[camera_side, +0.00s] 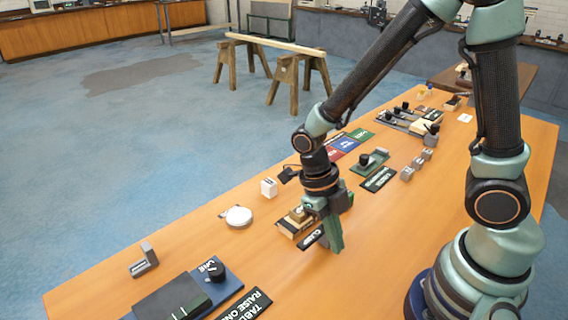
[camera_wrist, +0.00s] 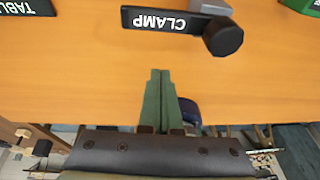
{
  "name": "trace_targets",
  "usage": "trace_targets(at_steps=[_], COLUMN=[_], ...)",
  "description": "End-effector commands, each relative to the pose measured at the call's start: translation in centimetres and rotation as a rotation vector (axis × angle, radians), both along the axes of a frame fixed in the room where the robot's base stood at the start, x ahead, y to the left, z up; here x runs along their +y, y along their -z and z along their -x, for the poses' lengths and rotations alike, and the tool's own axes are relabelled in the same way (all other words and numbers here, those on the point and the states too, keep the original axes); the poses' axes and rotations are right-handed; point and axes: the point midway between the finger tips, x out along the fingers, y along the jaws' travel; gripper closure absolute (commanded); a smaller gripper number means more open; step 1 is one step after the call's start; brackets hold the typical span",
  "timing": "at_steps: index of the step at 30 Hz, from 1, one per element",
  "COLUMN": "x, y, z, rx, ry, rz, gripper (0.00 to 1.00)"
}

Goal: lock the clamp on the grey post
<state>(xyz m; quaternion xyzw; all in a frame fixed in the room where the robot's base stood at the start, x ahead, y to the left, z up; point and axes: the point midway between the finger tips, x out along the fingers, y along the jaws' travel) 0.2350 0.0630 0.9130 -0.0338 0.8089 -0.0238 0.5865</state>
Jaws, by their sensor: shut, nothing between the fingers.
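My gripper (camera_wrist: 160,72) is shut and empty, with its two green fingers together, pointing at the bare wood short of a black plate. This black plate (camera_wrist: 155,20) carries the word CLAMP in white letters. A round black knob (camera_wrist: 223,37) stands at the plate's right end in the wrist view, with part of a grey block (camera_wrist: 212,5) behind it, cut off by the frame. In the side view my gripper (camera_side: 335,246) is low over the table beside the CLAMP plate (camera_side: 312,238). It hides part of what stands there. I cannot tell the clamp's position.
A part of a TABLE label (camera_wrist: 28,7) shows at the wrist view's top left. In the side view a blue-based fixture (camera_side: 225,281) with a black knob stands at the front. A white disc (camera_side: 238,217) and white cube (camera_side: 268,187) lie leftward.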

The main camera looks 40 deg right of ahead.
Motion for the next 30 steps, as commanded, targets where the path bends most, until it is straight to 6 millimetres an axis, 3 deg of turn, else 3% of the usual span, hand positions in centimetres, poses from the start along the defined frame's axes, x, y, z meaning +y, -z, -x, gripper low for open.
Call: trace_targets(at_steps=[2, 6, 12, 30], x=[0.0, 0.0, 0.0, 0.0], y=[1.3, 1.1, 1.0, 1.0], z=[0.5, -1.9, -3.4, -3.7], rx=[0.005, 0.003, 0.004, 0.005], ry=[-0.001, 0.004, 0.004, 0.003], rz=[0.003, -0.005, -0.008, -0.009], gripper=[1.00, 1.00, 1.00, 1.00])
